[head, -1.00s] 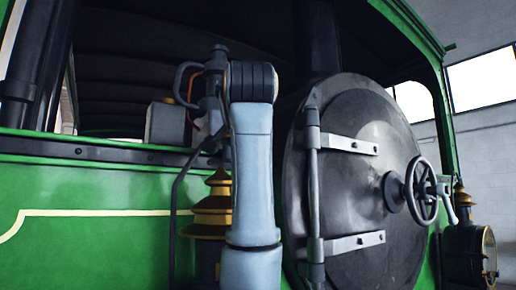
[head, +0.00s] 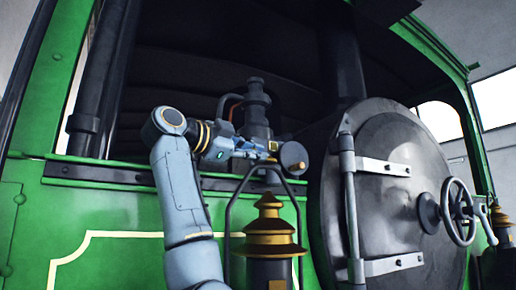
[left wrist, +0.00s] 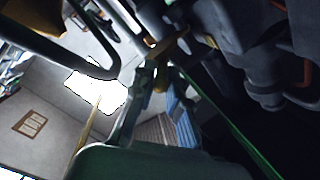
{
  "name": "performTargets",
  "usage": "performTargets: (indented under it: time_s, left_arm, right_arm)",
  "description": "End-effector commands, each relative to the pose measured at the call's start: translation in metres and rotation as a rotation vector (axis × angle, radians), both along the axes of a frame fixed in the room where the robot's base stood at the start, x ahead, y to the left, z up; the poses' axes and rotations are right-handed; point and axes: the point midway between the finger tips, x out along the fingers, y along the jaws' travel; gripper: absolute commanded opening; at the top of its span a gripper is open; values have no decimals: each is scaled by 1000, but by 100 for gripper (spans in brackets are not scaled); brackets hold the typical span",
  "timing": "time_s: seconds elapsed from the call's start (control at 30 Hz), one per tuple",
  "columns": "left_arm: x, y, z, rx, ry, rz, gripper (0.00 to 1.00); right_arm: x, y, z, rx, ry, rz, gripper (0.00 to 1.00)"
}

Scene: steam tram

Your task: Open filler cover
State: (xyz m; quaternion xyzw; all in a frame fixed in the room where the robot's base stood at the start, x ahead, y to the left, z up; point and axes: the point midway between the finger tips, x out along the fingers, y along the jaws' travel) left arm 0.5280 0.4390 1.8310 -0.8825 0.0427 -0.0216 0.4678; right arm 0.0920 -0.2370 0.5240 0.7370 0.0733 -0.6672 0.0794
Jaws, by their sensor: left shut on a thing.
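In the head view a small round dark disc (head: 293,157), which looks like the filler cover, stands on edge above the brass-topped lamp. My left gripper (head: 272,148) reaches in from the left and is shut at the disc's left side. The exact hold is too small to make out. In the left wrist view my left gripper's fingers (left wrist: 158,80) come together near a brass-coloured part, and the cover cannot be told apart there. My right gripper is not in view.
The green tram side (head: 115,215) is below my arm. A black-and-brass lamp (head: 268,235) with a bent rail stands in front. A dark pipe fitting (head: 257,110) is behind the gripper. The round boiler door (head: 395,200) with its handwheel (head: 458,212) is at the right.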

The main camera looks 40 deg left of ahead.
Motion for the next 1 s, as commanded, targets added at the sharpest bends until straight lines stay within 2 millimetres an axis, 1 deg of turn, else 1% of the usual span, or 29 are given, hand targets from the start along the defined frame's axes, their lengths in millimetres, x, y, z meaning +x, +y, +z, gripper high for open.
performTargets:
  time_s: [0.07, 0.17, 0.4, 0.53, 0.87, 0.9, 0.97, 1.0]
  left_arm:
    - [-2, 3, 2, -2, -2, -41, 0]
    - [-2, 4, 2, -3, -1, -86, 0]
    - [-2, 4, 2, -3, -3, -150, 0]
    - [-2, 5, 2, -3, -4, -160, 0]
    - [-2, 5, 2, -3, -7, -161, 0]
    - [-2, 5, 2, -3, -7, -161, 16]
    - [-2, 5, 2, -3, -6, -161, 29]
    - [-2, 5, 2, -3, -6, -161, 37]
  right_arm:
    - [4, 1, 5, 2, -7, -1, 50]
    - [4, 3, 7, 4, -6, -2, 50]
    - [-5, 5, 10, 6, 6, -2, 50]
    - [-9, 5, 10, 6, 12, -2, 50]
    - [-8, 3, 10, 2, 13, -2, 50]
    - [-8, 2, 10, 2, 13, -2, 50]
    - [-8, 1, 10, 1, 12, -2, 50]
    - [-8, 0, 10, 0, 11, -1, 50]
